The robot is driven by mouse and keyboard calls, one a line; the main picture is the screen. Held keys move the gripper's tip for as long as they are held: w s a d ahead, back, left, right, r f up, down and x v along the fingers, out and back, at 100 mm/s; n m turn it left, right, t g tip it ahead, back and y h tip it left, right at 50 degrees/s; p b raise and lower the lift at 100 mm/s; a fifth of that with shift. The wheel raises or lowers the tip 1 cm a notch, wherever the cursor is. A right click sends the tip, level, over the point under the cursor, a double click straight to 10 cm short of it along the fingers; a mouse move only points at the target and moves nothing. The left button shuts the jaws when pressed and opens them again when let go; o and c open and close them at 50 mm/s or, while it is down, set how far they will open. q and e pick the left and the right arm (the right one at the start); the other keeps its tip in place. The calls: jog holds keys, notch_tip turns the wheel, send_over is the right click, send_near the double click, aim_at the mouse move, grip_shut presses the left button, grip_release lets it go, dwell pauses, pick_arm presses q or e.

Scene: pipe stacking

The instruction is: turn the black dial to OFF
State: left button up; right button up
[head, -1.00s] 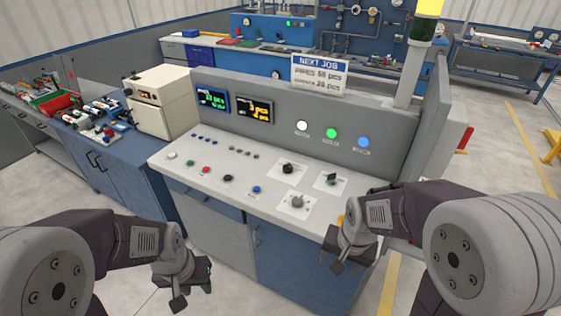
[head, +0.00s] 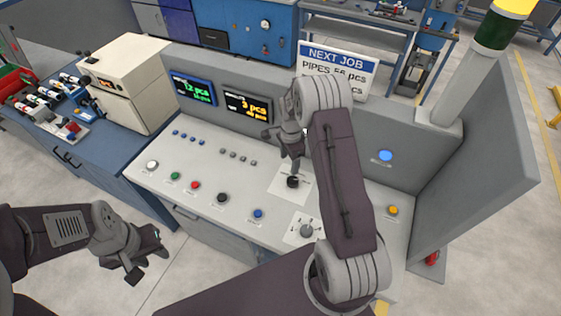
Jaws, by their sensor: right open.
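The black dial (head: 292,182) sits on a white label plate on the sloped grey control panel (head: 150,184). The plate's lettering is too small to read. My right gripper (head: 283,148) is open and empty above the panel, just behind and above the black dial in the picture, with its fingers pointing down; I see no contact. My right arm hides the panel to the right of the dial. My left gripper (head: 146,256) is open and empty, low in front of the cabinet, away from the panel.
A grey knob (head: 306,231) sits nearer on its own plate. A blue button (head: 257,214), a black button (head: 222,199) and a red button (head: 195,185) line the front left.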

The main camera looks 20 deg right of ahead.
jog(key=s, duration=0.4)
jog(key=p, duration=0.2)
send_over(293, 179)
notch_tip(293, 179, down, 4)
jog(key=shift+a, duration=0.1)
notch_tip(293, 179, down, 4)
jog(key=shift+s+r+p, duration=0.1)
jog(key=shift+p, duration=0.45)
jog(key=shift+s+f, duration=0.1)
jog(key=shift+f, duration=0.2)
jog(key=shift+w+f, duration=0.2)
pick_arm(q)
jog(key=r, duration=0.1)
jog(key=s+r, duration=0.1)
jog(key=r, duration=0.2)
jog(key=shift+s, duration=0.35)
pick_arm(e)
jog(key=c, duration=1.4)
